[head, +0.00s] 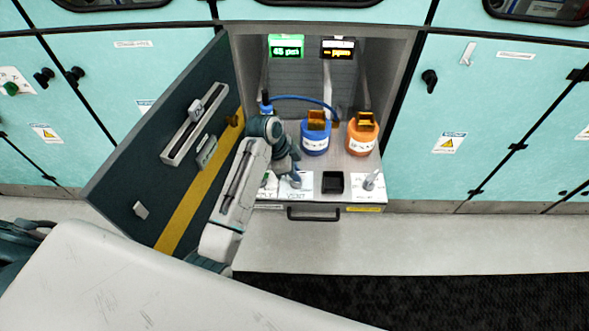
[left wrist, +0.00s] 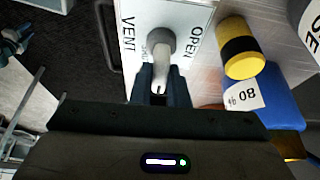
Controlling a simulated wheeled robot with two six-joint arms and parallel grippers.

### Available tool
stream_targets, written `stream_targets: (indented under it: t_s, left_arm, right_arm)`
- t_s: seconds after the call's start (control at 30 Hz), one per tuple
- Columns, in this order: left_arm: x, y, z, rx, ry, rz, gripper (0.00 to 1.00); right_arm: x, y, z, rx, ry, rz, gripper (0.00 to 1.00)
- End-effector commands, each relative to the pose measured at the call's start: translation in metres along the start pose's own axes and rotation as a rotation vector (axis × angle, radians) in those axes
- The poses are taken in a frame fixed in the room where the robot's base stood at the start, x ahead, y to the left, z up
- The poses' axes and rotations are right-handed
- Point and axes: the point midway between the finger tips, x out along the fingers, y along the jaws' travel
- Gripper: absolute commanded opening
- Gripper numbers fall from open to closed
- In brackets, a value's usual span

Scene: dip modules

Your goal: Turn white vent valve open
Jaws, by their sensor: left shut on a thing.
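The white vent valve (left wrist: 160,52) stands on a white plate (left wrist: 186,18) lettered VENT and OPEN in the left wrist view. Its round grey-white hub has a white lever that points down in the picture, toward my gripper. My left gripper (left wrist: 160,88) is shut on the lever, its dark fingers on either side of the lever's end. In the head view my left gripper (head: 293,178) reaches into the open cabinet over the VENT plate (head: 297,189). The arm and fingers hide most of the valve there. My right gripper is not in view.
A blue canister (head: 315,138) and an orange canister (head: 362,137) stand behind the plates. A black square recess (head: 333,182) and another white valve (head: 371,180) lie to the right. The open cabinet door (head: 165,160) is left of my arm. A yellow-black cylinder (left wrist: 240,48) stands close beside the valve.

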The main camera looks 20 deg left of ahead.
Motion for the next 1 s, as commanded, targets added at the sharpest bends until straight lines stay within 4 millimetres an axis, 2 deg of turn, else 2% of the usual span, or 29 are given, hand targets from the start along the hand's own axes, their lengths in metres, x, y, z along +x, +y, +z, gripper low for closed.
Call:
stream_targets:
  t_s: [0.27, 0.6, 1.0]
  left_arm:
    - [-0.006, 0.002, -0.003, -0.157, 0.001, -0.062, 0.00]
    - [-0.006, 0.004, -0.004, -0.451, 0.001, -0.184, 0.00]
    - [-0.004, 0.005, -0.005, -0.800, 0.001, -0.331, 0.00]
  right_arm:
    - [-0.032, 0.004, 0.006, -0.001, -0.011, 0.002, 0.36]
    - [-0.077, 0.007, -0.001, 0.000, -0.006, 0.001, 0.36]
    - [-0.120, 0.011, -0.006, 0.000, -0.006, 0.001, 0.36]
